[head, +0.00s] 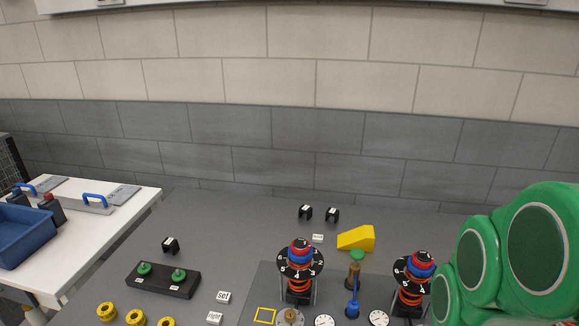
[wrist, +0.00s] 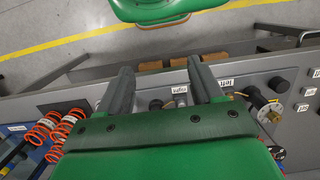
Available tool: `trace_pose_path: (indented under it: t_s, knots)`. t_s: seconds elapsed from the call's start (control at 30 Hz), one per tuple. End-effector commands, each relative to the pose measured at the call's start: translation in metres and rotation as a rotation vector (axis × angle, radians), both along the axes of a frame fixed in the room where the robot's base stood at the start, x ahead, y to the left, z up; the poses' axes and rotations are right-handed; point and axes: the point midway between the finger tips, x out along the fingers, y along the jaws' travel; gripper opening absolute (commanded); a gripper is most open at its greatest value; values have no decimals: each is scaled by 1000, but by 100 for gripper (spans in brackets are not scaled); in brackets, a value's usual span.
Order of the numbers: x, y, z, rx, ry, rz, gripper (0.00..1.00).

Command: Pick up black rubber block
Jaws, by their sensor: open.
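Several small black blocks lie on the grey table in the head view. One block (head: 171,244) is at the left, behind the black base with green knobs. Two more, a back block (head: 305,212) and its neighbour (head: 332,214), stand side by side near the wall. I cannot tell which of them is the rubber block. My gripper (wrist: 161,72) shows in the wrist view, its two dark fingers apart with nothing held between them. It is above the edge of a grey panel. No small black block is clearly seen between the fingers. In the head view the gripper is out of frame.
My green arm fills the right of the head view. Two dial-topped spring units, a left one (head: 299,270) and a right one (head: 413,280), stand at the front. A yellow wedge (head: 357,238) and a black base (head: 160,281) are on the table. Several yellow rings lie front left.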

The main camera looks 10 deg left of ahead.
Motion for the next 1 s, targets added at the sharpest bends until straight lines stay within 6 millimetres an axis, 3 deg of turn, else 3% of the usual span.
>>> trace_pose_path:
  t_s: [0.13, 0.27, 1.0]
  knots:
    - [4, 4, 0, 10, 0, -1, 66]
    - [19, 24, 0, 55, -1, -7, 66]
    - [154, 240, 20, 514, 101, -228, 66]
